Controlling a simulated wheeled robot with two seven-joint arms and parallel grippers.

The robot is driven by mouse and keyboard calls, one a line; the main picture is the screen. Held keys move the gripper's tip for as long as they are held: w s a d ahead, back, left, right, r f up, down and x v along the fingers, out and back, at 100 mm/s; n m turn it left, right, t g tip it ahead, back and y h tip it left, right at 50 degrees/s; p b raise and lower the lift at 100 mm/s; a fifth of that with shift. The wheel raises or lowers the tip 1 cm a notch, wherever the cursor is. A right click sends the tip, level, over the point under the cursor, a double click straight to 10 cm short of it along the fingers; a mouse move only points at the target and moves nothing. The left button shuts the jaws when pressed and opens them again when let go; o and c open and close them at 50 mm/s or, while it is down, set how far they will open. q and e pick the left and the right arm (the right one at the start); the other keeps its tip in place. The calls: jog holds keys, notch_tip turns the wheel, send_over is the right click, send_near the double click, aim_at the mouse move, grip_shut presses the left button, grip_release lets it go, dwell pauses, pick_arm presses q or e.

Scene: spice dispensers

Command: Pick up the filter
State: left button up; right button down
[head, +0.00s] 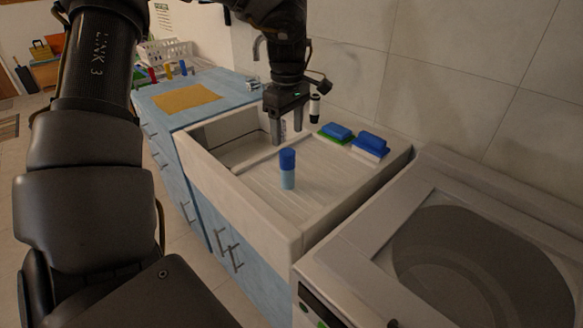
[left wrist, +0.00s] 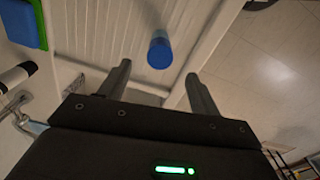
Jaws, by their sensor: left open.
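An upright cylinder with a blue top and a pale blue lower part (head: 288,172) stands on the ribbed drainboard of the white sink. It is the only filter-like thing I can make out. In the left wrist view its blue top (left wrist: 160,50) shows beyond the fingertips, roughly between their lines. My left gripper (head: 290,136) is open and empty, above and behind the cylinder in the head view, apart from it. Its two spread fingers also show in the left wrist view (left wrist: 158,74). My right gripper is not in view.
Blue sponges, one on green (head: 337,132) and one on white (head: 371,143), lie by the wall. The sink's raised rim (head: 245,192) borders the drainboard. A washing machine (head: 470,260) stands at right. A blue counter (head: 160,105) with a tan board is at left.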

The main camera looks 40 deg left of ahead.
aim_at(288, 151)
pick_arm(q)
jog(key=f, duration=0.4)
jog(key=shift+a, duration=0.35)
jog(key=shift+w+f, duration=0.1)
jog(key=shift+f, duration=0.15)
jog(key=shift+s+d+f+p, duration=0.2)
jog(key=shift+d+f+p, duration=0.1)
jog(key=shift+f, duration=0.25)
notch_tip(288, 151, down, 4)
jog(key=shift+w+a+r+p, duration=0.1)
jog(key=shift+w+r+p, duration=0.1)
jog(key=shift+p, duration=0.1)
jog(key=shift+s+f, duration=0.1)
jog(key=shift+f, duration=0.05)
jog(key=c, duration=1.1)
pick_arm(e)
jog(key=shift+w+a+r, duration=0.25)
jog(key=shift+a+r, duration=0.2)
pick_arm(q)
jog(key=shift+c, duration=0.2)
